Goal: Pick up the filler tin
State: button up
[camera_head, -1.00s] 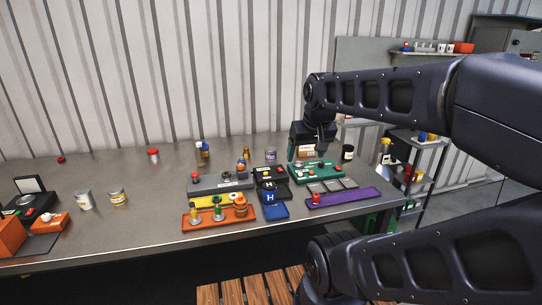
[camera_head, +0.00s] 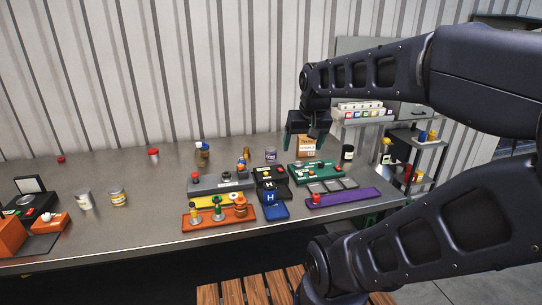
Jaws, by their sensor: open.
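I cannot tell by label which container is the filler tin. A silver tin with a pale label (camera_head: 84,199) and a tin with a yellowish label (camera_head: 118,196) stand upright at the left of the grey bench. A small tin with a purplish label (camera_head: 271,154) stands at the back, right of centre. My gripper (camera_head: 303,143) is open and empty over the back right of the bench, fingers down, in front of a cardboard box (camera_head: 307,148). It is right of the small tin and far from the two left tins.
The bench (camera_head: 150,228) holds a grey control box (camera_head: 222,183), an orange tray (camera_head: 219,217), a green board (camera_head: 317,172) and a purple strip (camera_head: 343,198). A dark jar (camera_head: 347,154) stands right of my gripper. Bench space between the left tins and orange tray is clear.

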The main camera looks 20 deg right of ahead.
jog(key=w+r+m+g, duration=0.15)
jog(key=w+m, duration=0.25)
jog(key=w, duration=1)
jog(key=m+g, duration=0.3)
jog(key=m, duration=0.8)
send_over(271, 149)
jog(key=f, duration=2)
jog(key=shift+s+a+f, duration=0.3)
jog(key=shift+w+f, duration=0.2)
jog(key=shift+f, duration=0.3)
notch_tip(271, 149, down, 5)
jog(key=shift+f, duration=0.2)
jog(key=shift+w+d+f, duration=0.15)
jog(key=shift+w+f, duration=0.05)
jog(key=shift+f, duration=1.1)
jog(key=shift+w+d+f, duration=0.15)
jog(key=shift+f, duration=1.15)
jog(key=shift+c, duration=0.2)
